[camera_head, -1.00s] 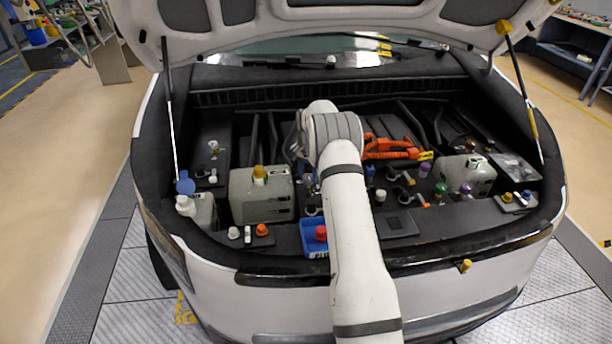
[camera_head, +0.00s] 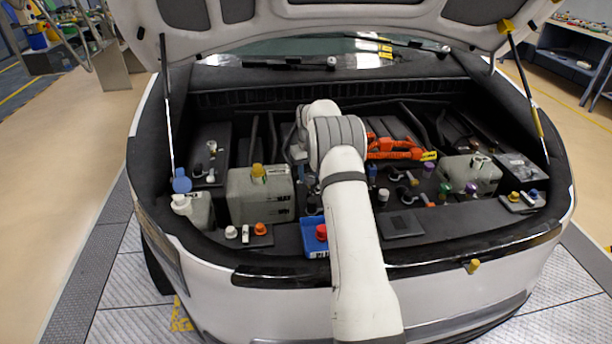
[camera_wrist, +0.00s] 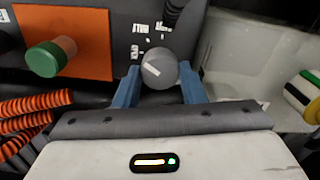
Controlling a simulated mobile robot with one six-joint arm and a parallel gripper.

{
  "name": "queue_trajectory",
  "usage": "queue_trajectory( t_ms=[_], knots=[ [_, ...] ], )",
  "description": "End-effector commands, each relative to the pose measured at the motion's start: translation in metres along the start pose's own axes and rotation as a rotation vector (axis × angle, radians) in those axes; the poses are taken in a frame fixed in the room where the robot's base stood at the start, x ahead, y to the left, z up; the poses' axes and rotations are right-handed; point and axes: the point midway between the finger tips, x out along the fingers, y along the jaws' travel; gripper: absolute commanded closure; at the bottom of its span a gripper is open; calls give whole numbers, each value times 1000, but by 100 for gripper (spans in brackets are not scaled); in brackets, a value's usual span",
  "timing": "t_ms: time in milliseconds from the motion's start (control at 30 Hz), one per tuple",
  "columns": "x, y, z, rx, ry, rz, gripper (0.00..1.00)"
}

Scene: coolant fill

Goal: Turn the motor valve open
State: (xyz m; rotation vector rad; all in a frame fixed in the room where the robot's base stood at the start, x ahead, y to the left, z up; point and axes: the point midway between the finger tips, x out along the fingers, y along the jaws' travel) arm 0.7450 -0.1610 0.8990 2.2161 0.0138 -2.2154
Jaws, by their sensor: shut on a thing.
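A round grey knob (camera_wrist: 160,68) with a pale mark across its face shows in the wrist view, beside small white lettering on a dark panel that I cannot read. It seems to be the motor valve. My gripper (camera_wrist: 159,80) has one blue finger on each side of the knob and is shut on it. In the head view, my arm hides the gripper and the knob.
In the wrist view, a green cap (camera_wrist: 46,60) on an orange plate (camera_wrist: 85,50) and orange ribbed hoses (camera_wrist: 30,118) lie to the left. A pale tank (camera_wrist: 245,65) stands to the right. The open hood (camera_head: 340,18) hangs above the bay.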

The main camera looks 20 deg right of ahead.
Motion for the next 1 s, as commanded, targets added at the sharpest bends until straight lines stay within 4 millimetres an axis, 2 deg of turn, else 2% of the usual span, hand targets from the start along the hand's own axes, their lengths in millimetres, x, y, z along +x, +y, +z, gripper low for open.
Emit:
queue_trajectory(
  t_ms=[500, 1000],
  knots=[
    [-5, 1, -4, -430, 14, 6, 86],
    [-5, 2, -4, -587, 14, 8, 86]
  ],
)
